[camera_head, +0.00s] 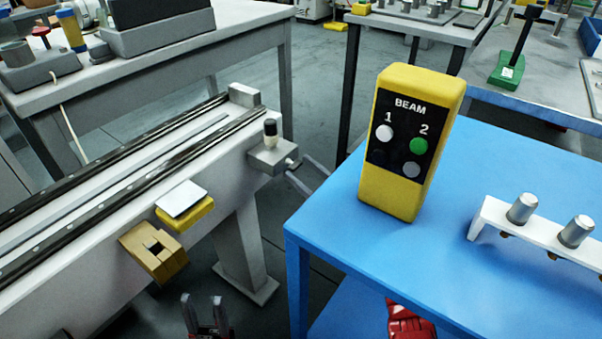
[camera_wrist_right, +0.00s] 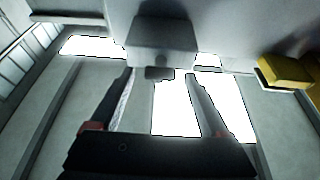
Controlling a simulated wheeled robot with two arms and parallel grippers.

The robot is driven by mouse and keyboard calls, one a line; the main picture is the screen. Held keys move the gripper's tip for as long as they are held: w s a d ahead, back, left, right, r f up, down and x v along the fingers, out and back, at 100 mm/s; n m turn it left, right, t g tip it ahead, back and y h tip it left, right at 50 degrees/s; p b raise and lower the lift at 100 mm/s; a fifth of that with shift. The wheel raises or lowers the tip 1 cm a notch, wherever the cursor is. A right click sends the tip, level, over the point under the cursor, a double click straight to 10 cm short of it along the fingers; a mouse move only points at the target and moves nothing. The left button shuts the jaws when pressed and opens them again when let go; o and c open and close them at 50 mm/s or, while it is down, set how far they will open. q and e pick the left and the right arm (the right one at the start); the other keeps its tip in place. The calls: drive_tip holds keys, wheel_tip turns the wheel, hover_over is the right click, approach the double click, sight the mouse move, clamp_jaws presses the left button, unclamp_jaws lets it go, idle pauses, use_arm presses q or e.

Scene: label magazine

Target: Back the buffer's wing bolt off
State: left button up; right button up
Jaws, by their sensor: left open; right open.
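The buffer appears as a grey block (camera_head: 268,156) with a black-capped post, at the side of the rail near its far end. A small bolt (camera_head: 292,163), apparently the wing bolt, sticks out of its right face. In the right wrist view the block (camera_wrist_right: 162,38) is straight ahead, with the dark bolt end (camera_wrist_right: 160,73) below it. My right gripper (camera_head: 298,164) is open, its fingertips on either side of the bolt end in the picture. I cannot tell whether they touch it. My left gripper (camera_head: 204,298) is open and empty at the bottom, below the rail.
The blue table (camera_head: 330,250) stands close right of the buffer and hides part of my right gripper. On it are a yellow BEAM box (camera_head: 392,205) and a white rack (camera_head: 489,217) with metal knobs. A yellow-edged plate (camera_head: 184,212) and tan block (camera_head: 150,262) jut from the rail.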

drive_tip(key=shift+w+a+r, duration=0.15)
drive_tip(key=shift+w+a, duration=0.15)
drive_tip(key=shift+a, duration=0.1)
drive_tip(key=shift+c, duration=0.2)
clamp_jaws()
